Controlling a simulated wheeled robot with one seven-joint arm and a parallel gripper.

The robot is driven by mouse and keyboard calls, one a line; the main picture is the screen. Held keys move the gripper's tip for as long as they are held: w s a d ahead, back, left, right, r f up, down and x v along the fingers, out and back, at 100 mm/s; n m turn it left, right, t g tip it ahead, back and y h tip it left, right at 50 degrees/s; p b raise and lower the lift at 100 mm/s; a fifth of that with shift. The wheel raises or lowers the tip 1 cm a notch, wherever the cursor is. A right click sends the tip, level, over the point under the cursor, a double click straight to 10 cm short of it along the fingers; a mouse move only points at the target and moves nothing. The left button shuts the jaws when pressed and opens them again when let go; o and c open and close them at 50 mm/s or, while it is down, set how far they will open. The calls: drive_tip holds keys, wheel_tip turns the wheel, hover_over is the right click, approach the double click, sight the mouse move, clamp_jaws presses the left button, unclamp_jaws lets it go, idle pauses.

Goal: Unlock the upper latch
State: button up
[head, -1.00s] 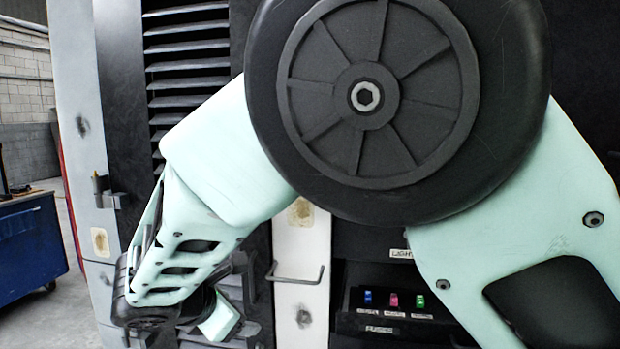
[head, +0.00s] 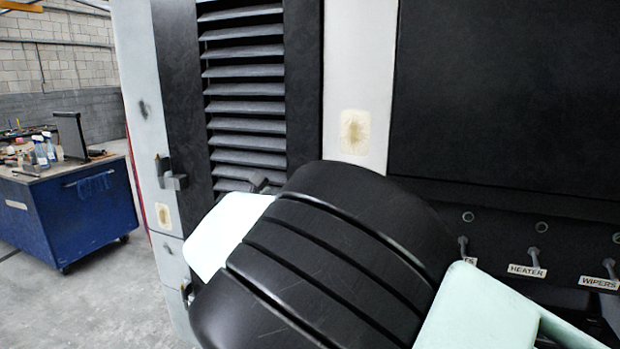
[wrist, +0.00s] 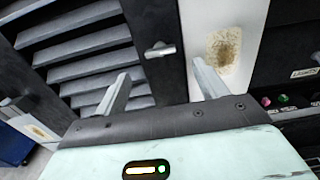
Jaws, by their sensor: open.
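The upper latch (head: 170,172) is a small grey fitting with an upright pin on the left edge of the louvred door. It also shows at the far left of the wrist view (wrist: 14,101), small and partly cut off. My gripper (wrist: 161,72) is open and empty, its two grey fingers wide apart in front of the louvred door's right side. The latch is well to the left of my fingers. A short grey handle (wrist: 160,50) sticks out of the dark door frame, seen between the fingertips. In the head view my arm hides most of my gripper.
Another small fitting (head: 187,292) sits lower on the left edge. The louvred door (head: 245,110) stands beside a pale post with a stained patch (head: 354,132). Switches labelled heater (head: 535,258) and wipers are at right. A blue workbench (head: 75,215) stands left; floor before it is clear.

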drive_tip(key=p+x, duration=0.3)
drive_tip(key=x, duration=0.5)
drive_tip(key=shift+f, duration=0.1)
drive_tip(key=c, duration=1)
